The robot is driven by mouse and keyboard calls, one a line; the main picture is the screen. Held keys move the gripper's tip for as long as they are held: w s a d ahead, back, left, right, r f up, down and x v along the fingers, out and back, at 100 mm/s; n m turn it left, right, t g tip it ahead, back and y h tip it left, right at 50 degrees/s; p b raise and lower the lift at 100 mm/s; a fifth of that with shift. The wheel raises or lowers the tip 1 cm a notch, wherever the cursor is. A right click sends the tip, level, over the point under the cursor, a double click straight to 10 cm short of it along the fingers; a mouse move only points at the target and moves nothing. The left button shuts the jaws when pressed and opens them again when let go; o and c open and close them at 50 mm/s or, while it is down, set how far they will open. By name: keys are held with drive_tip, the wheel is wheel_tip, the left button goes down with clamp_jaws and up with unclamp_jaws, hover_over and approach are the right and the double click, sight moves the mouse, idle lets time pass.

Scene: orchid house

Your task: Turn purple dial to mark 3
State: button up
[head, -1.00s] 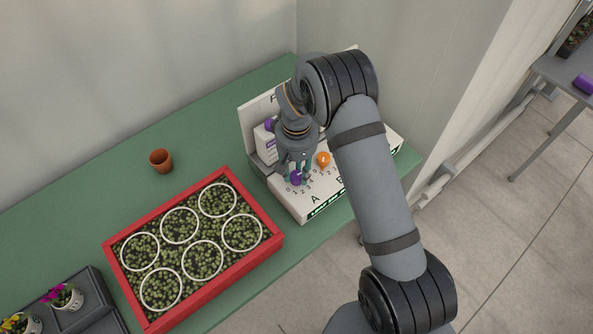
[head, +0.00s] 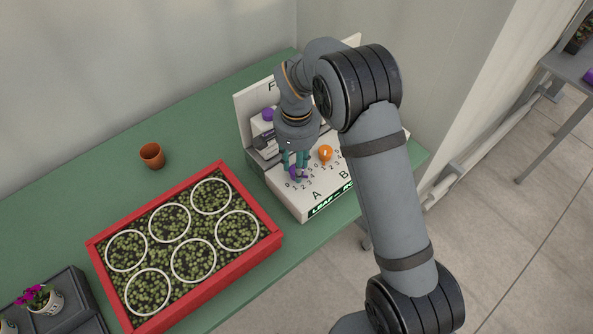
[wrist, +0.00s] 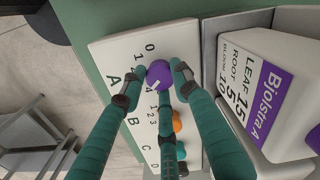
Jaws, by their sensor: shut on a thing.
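The purple dial (head: 294,174) is on the white sloped panel (head: 318,203), by the letter A. My gripper (head: 297,168) is over it, its teal fingers pointing down. In the wrist view the purple dial (wrist: 158,74) sits between the fingertips of my gripper (wrist: 153,84), which is shut on it.
An orange dial (head: 325,153) by B is close to my fingers. A white bottle with a purple label (wrist: 268,95) stands beside the panel. A red tray of seedlings (head: 214,288) lies left of the panel.

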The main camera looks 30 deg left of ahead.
drive_tip(key=m+b, duration=0.3)
drive_tip(key=m, duration=0.1)
drive_tip(key=shift+m, duration=0.3)
idle(0.3)
drive_tip(key=o, duration=1.2)
wheel_tip(320, 180, up, 12)
idle(0.4)
